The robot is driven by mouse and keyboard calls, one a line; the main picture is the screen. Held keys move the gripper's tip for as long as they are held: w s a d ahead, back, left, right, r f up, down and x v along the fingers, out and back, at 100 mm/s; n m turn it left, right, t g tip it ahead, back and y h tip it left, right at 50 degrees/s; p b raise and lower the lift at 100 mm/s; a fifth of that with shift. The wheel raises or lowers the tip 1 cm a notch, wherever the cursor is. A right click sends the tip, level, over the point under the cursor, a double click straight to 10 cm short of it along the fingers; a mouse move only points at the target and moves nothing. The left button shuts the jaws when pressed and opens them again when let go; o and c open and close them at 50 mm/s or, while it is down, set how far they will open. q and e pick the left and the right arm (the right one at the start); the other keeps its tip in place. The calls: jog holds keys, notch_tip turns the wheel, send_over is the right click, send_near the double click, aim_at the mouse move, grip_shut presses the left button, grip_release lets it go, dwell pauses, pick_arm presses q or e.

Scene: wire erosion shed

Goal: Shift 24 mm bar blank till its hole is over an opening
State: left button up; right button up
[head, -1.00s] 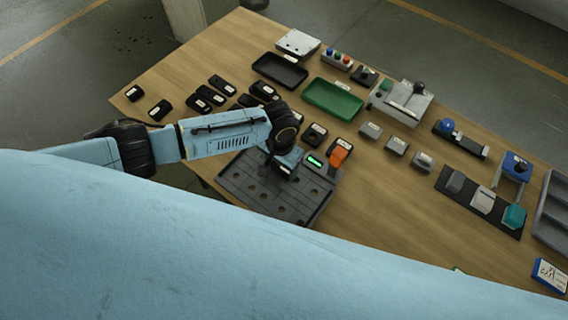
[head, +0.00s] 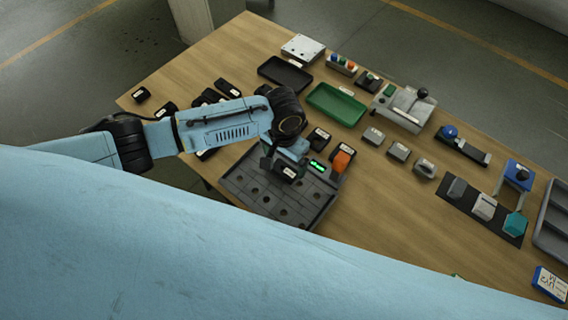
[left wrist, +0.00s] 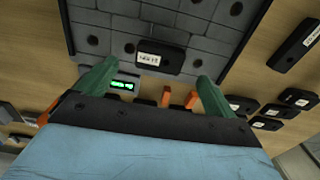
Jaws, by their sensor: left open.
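A black bar blank with a white label (left wrist: 148,58) lies on a grey plate with several round openings (left wrist: 100,40). In the head view the labelled blank (head: 290,174) shows just below my left gripper (head: 284,160), and the plate (head: 262,208) shows its holes in front. In the left wrist view my left gripper (left wrist: 155,72) is open, with its two green fingers apart on either side of the blank and no visible contact. The label is too small to read surely. The blank's own hole and any opening under it cannot be made out. My right gripper is not in view.
A green-lit display (head: 318,166) and an orange block (head: 342,160) stand at the plate's back edge. Several black labelled pieces (head: 228,88) lie to the left. A green tray (head: 337,104) and grey blocks (head: 398,151) lie behind and right. Bare table (head: 385,220) lies right of the plate.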

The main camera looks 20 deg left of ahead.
aim_at(284, 170)
pick_arm(q)
notch_tip(284, 170, up, 8)
jog(key=shift+p, duration=0.4)
jog(key=shift+f, duration=0.1)
